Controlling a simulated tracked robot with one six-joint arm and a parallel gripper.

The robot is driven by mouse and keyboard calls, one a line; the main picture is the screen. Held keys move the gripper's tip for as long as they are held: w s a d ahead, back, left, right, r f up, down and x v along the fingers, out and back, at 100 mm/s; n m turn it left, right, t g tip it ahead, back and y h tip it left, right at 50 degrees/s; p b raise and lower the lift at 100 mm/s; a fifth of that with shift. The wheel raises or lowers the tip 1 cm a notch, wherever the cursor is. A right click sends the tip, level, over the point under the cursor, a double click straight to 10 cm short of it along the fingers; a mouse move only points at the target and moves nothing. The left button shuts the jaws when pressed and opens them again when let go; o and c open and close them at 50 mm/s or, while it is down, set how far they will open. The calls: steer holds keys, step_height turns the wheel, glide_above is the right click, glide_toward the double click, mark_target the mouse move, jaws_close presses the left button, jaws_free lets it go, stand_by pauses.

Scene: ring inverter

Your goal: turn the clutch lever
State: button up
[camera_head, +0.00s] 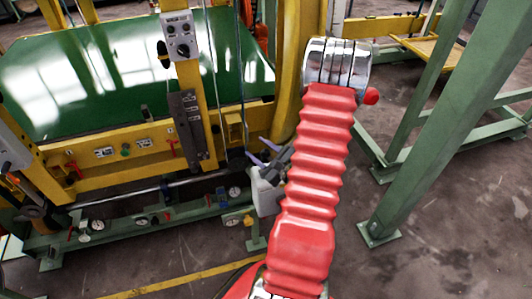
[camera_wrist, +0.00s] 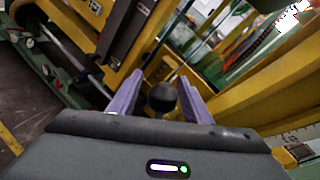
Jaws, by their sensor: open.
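My gripper (camera_head: 260,150) is open, with two purple fingers, in front of the yellow machine frame in the head view. In the wrist view its fingers (camera_wrist: 160,79) stand apart on either side of a dark ball knob (camera_wrist: 161,97). The knob looks like the end of the clutch lever; its shaft is mostly hidden. I cannot tell whether either finger touches it. The knob is not clearly visible in the head view, where my red arm sleeve covers part of the area.
The yellow frame (camera_head: 120,150) carries small red levers (camera_head: 171,147) and a grey control box (camera_head: 178,36). A dark green panel (camera_head: 75,75) lies behind it. A green beam with gauges (camera_head: 98,225) runs low in front. Green posts (camera_head: 430,120) stand at right, with bare floor between.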

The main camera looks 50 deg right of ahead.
steer(key=v, duration=1.3)
steer(key=shift+s, duration=0.35)
steer(key=shift+a+f, duration=0.1)
stand_by(0.4)
